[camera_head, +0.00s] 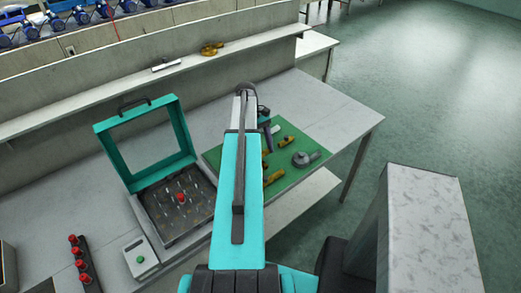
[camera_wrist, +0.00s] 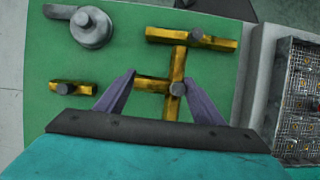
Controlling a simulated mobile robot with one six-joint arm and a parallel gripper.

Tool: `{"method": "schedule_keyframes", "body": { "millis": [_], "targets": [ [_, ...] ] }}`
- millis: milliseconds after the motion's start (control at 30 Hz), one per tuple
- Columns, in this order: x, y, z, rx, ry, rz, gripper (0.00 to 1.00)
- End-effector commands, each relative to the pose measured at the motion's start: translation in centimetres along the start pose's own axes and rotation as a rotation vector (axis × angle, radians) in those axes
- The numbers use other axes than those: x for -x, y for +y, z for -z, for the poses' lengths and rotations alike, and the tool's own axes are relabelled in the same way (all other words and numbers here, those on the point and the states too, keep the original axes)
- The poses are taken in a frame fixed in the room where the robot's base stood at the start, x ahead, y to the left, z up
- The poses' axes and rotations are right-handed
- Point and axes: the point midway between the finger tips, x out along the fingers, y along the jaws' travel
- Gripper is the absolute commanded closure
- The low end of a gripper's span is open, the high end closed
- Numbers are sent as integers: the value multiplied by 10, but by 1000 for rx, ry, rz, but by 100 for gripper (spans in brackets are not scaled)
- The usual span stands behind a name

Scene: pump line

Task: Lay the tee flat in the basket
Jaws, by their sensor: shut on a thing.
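My gripper (camera_wrist: 160,80) is over the green mat (camera_wrist: 50,135) in the wrist view, its two grey-purple fingers shut on a brass tee (camera_wrist: 152,84). The tee lies between the fingertips, one arm pointing left and a bar running up and down at right. It overlaps another brass fitting (camera_wrist: 162,36) in the picture; I cannot tell whether they touch. In the head view my arm hides the tee and most of the gripper. A case (camera_head: 178,203) with a raised teal window lid stands left of the mat. Its mesh basket (camera_wrist: 303,100) shows at the wrist view's right edge.
A grey round fitting with a handle (camera_wrist: 90,25) and a small brass fitting (camera_wrist: 72,88) lie on the mat. The raised lid (camera_head: 103,150) stands behind the basket. A button box (camera_head: 140,257) and a red-knobbed strip (camera_head: 82,264) are at front left. The bench's right end is clear.

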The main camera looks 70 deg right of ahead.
Motion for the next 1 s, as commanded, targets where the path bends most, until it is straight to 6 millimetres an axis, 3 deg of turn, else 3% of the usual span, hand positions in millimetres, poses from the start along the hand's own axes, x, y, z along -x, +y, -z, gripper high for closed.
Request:
{"method": "schedule_keyframes", "body": {
  "millis": [400,933,967,1000],
  "targets": [
    [-30,0,13,1,0,0,67],
    [-35,-1,15,2,0,-1,67],
    [-35,-1,15,2,0,-1,33],
    [-35,-1,15,2,0,-1,26]
  ]
}}
